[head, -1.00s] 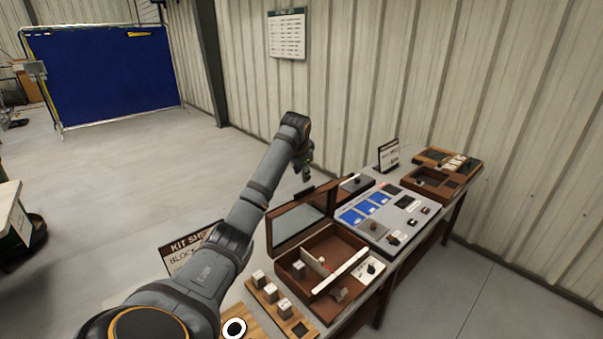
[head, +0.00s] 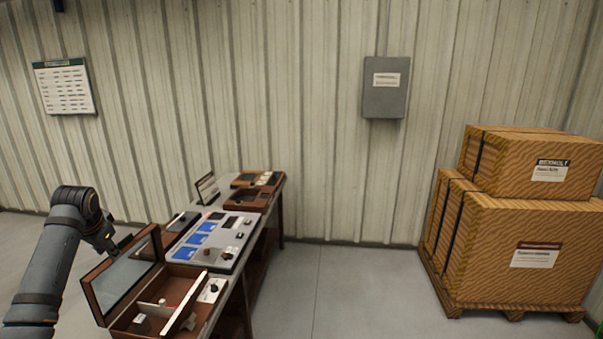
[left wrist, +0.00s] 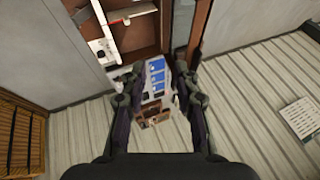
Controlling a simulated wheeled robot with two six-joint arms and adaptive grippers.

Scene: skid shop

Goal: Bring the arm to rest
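My left arm comes in from the left in the head view, and its gripper (head: 108,243) hangs just left of the open lid of a brown wooden box (head: 125,322). In the left wrist view the two fingers of the left gripper (left wrist: 158,78) stand wide apart with nothing held between them. Behind them, farther off, the bench panel with blue fields (left wrist: 155,75) shows through the gap. The box also shows in the left wrist view (left wrist: 143,38), above the fingers. My right gripper is in neither view.
The bench holds a grey panel with blue fields (head: 232,232), a small sign (head: 207,188) and brown trays (head: 245,199). Strapped crates (head: 510,250) stand on a pallet at right. A grey wall box (head: 386,88) hangs behind. The floor (head: 345,290) between bench and crates is clear.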

